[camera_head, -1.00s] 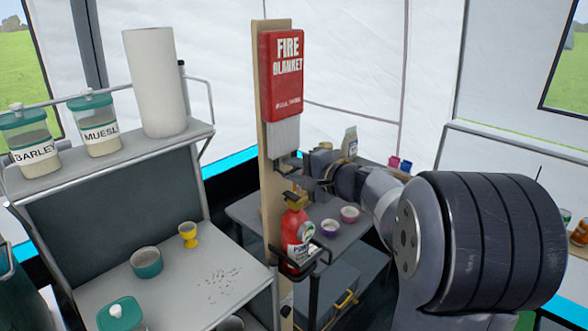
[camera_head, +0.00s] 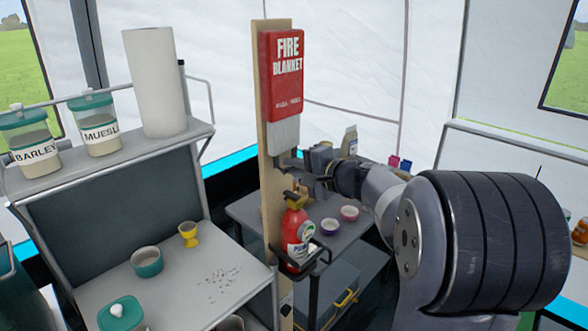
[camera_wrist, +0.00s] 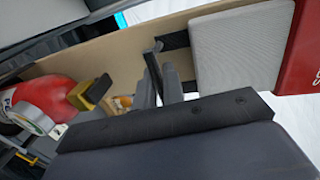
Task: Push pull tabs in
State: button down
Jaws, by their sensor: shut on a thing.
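The red fire blanket case (camera_head: 287,75) hangs on a wooden post, with a short length of pale blanket (camera_head: 285,132) showing below it. In the wrist view, the blanket (camera_wrist: 235,50) lies beside the red case (camera_wrist: 300,50). A black pull tab (camera_wrist: 175,40) sticks out of the blanket's lower edge. My gripper (camera_head: 288,164) is just below the blanket. Its grey fingers (camera_wrist: 165,86) are shut on a black tab piece; the exact grip is partly hidden.
A red extinguisher (camera_head: 296,238) stands in a black bracket below my gripper. The wooden post (camera_head: 272,200) is close beside the fingers. A grey table with small bowls (camera_head: 349,213) is behind. A shelf with jars (camera_head: 99,127) and a paper roll (camera_head: 155,80) stands left.

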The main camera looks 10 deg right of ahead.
notch_tip(320, 180, up, 8)
jog(key=shift+r+p, duration=0.15)
jog(key=shift+p, duration=1.05)
jog(key=c, duration=1.8)
grip_release()
jog(key=shift+o, duration=0.9)
jog(key=shift+s+d, duration=0.25)
jog(key=shift+s, duration=0.05)
jog(key=b+v, duration=0.2)
jog(key=v, duration=0.8)
jog(key=shift+a, duration=0.1)
